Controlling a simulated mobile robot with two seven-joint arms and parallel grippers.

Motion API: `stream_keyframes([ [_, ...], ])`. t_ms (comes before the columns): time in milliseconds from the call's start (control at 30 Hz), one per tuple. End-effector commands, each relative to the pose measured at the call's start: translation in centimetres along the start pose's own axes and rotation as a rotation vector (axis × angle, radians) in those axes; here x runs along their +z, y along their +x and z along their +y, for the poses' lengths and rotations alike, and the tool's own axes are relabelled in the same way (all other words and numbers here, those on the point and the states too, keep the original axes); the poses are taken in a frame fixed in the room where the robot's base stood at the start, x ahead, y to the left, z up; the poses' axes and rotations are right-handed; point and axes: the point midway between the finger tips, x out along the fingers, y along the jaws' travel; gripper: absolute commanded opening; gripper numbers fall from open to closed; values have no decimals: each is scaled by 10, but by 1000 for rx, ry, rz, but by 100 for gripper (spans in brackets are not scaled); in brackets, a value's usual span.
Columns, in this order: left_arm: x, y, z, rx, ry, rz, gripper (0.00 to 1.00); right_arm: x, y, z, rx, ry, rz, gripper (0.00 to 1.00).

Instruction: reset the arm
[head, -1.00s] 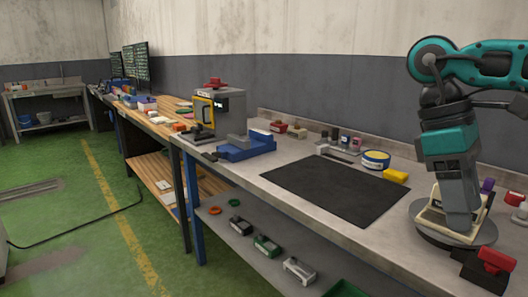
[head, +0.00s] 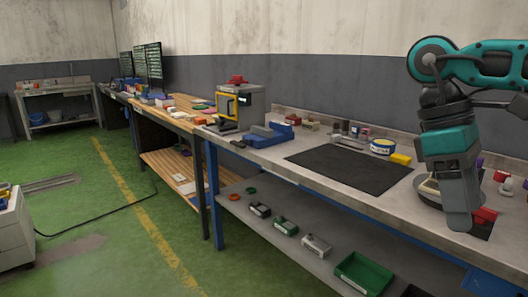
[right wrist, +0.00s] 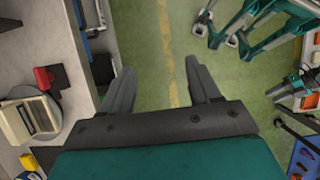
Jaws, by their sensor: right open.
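My right gripper (head: 458,228) hangs from my teal and grey arm at the right of the head view, pointing down. In the right wrist view its two fingers (right wrist: 160,85) are spread wide with nothing between them, above green floor. In the head view it partly hides the round turntable (head: 425,188). In the right wrist view the turntable (right wrist: 68,118) is left of the fingers and apart from them, with a cream rectangular piece (right wrist: 22,122) on it. My left gripper does not show clearly in either view.
The grey bench holds a black mat (head: 350,169), a yellow block (head: 400,159), a blue vise-like block (head: 268,136) and a red piece (head: 485,216) near the gripper. A green tray (head: 363,273) is on the shelf below.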

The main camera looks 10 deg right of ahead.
Motion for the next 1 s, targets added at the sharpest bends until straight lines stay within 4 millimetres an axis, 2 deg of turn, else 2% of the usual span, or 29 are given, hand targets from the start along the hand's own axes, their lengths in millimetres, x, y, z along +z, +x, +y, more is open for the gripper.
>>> stream_keyframes([
  [67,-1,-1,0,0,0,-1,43,0,6,2,-38,36,19,62],
  [267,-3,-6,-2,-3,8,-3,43,-13,44,0,-373,385,160,62],
  [433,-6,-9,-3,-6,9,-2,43,-30,71,-6,-765,768,212,62],
  [567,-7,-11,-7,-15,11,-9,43,-48,88,-8,-1162,1126,159,62],
  [667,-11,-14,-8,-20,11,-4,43,-61,98,-6,-1489,1395,36,62],
  [767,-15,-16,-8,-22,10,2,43,-73,110,0,-1821,1639,-168,62],
  [867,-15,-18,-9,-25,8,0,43,-84,127,7,-2147,1842,-468,62],
  [900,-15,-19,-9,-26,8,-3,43,-88,135,9,-2271,1905,-618,62],
  [933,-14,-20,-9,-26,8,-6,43,-90,142,11,2351,-1935,740,62],
  [1000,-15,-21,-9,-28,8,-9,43,-97,160,13,2132,-1674,902,62],
])
